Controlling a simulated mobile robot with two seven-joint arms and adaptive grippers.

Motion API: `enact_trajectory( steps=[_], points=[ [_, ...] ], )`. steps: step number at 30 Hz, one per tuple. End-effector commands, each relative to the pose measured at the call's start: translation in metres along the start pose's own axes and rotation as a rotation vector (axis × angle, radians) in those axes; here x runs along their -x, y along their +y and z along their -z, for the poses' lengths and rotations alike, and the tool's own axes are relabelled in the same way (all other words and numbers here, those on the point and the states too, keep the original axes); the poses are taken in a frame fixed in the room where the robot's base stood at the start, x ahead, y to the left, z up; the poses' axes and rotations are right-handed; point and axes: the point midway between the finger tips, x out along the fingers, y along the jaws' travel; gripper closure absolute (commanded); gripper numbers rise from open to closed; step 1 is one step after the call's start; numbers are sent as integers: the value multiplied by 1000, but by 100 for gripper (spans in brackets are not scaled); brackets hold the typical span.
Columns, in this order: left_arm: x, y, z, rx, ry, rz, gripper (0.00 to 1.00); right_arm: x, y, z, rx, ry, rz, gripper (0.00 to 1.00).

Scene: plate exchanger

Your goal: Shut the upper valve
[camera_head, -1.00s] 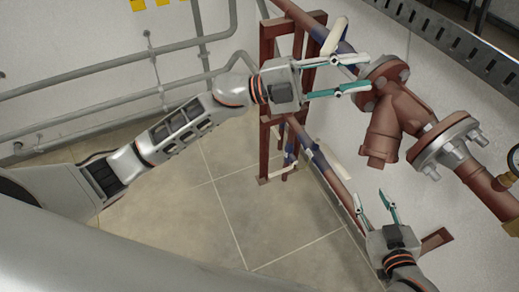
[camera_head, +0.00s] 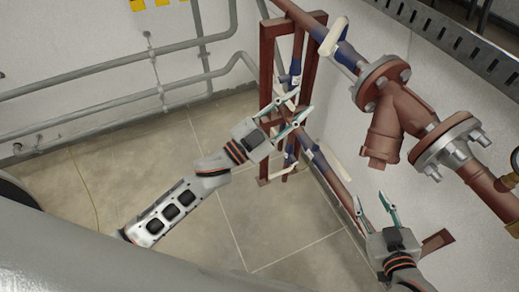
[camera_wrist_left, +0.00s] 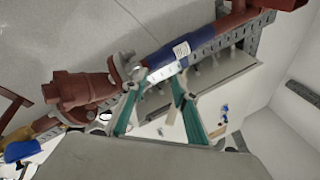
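The upper valve has a blue body (camera_head: 347,55) on the upper red pipe. Its cream lever (camera_head: 333,36) lies across the pipe's line. My left gripper (camera_head: 304,101) is below and left of that lever, apart from it, with its teal fingers spread and nothing visibly held. In the left wrist view the open fingers (camera_wrist_left: 160,75) show in front of a blue pipe section (camera_wrist_left: 195,48) with a white label. My right gripper (camera_head: 373,201) is open and empty at the lower right, near the lower pipe.
A red upright frame (camera_head: 267,60) stands behind my left gripper. Lower blue valve parts with a cream lever (camera_head: 337,166) sit on the lower red pipe. A flanged red fitting (camera_head: 395,110) is at the right. The tiled floor (camera_head: 215,215) at the lower left is open.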

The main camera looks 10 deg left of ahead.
Motion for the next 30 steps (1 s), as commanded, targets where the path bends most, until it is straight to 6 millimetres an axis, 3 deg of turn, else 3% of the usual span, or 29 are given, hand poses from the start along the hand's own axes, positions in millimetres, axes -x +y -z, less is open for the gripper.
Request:
enact_trajectory(
  steps=[18, 30],
  points=[
    [87, 26, -86, 175, -326, 94, 72, -1, -1, -3, 0, -1, 0, 60],
    [126, 41, -114, 234, -452, 116, 72, -1, -1, -4, 0, -2, 1, 60]
  ],
)
